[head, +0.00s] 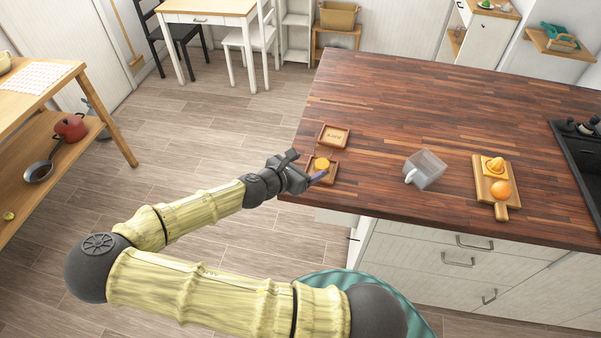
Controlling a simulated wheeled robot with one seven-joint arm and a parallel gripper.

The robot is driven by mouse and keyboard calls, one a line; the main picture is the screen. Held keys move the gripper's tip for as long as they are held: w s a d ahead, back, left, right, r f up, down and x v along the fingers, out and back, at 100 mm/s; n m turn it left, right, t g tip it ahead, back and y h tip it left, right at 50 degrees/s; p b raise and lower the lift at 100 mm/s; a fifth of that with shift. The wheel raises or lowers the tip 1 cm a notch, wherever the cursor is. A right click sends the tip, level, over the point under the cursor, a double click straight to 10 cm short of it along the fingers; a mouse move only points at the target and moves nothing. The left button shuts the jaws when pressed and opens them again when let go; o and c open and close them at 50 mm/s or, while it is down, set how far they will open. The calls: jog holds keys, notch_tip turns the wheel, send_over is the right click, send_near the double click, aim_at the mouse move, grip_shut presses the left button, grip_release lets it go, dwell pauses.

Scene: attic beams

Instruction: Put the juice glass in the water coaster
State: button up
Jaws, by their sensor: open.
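The juice glass (322,163), seen from above with orange juice in it, stands in or over the nearer wooden coaster (332,178) at the counter's left edge. A second square wooden coaster (334,136) lies just behind it, empty, with lettering too small to read. I cannot tell from lettering which one is the water coaster. My gripper (307,169) is open at the left side of the juice glass, low over the counter edge. One finger reaches in front of the glass. Whether the fingers touch it is not clear, and part of the nearer coaster is hidden.
A clear pitcher with a white handle (425,169) stands to the right on the wooden counter (400,100). Beyond it are a cutting board (496,196) with an orange and an orange-coloured piece, and a dark sink (575,150). The counter behind the coasters is clear.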

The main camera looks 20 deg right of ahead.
jog(key=s+a+f+m+g+y, duration=0.2)
jog(key=s+f+m+g+y, duration=0.45)
jog(key=s+m, duration=0.45)
jog(key=s+a+r+m+t+y, duration=0.1)
jog(key=a+r+m+y, duration=0.1)
jog(key=r+m, duration=0.4)
jog(key=s+a+r+m+t+y, duration=0.1)
jog(key=a+r+m+t+y, duration=0.1)
jog(key=r+m, duration=0.4)
notch_tip(320, 180, up, 4)
jog(key=shift+s+a+f+y, duration=0.2)
jog(key=shift+s+a+y, duration=0.05)
jog(key=shift+a+y, duration=0.5)
